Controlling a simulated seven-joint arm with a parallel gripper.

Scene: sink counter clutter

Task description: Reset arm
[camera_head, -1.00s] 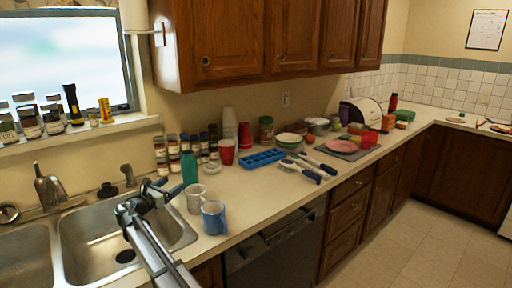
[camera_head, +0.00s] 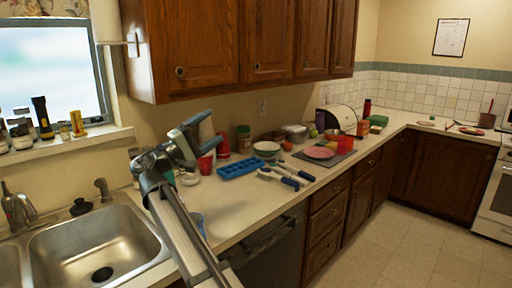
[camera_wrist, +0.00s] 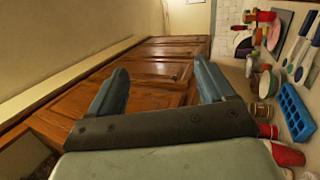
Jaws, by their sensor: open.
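My gripper (camera_head: 190,130) is raised above the counter (camera_head: 235,205), in front of the wall below the upper cabinets. Its two blue-grey fingers are apart with nothing between them, which also shows in the wrist view (camera_wrist: 160,88).
The wooden upper cabinets (camera_head: 195,45) hang close above my gripper. On the counter are a blue ice tray (camera_head: 238,168), red cups (camera_head: 222,147), bowls and blue-handled utensils (camera_head: 283,177). The sink (camera_head: 95,245) lies to the left. The floor at right is clear.

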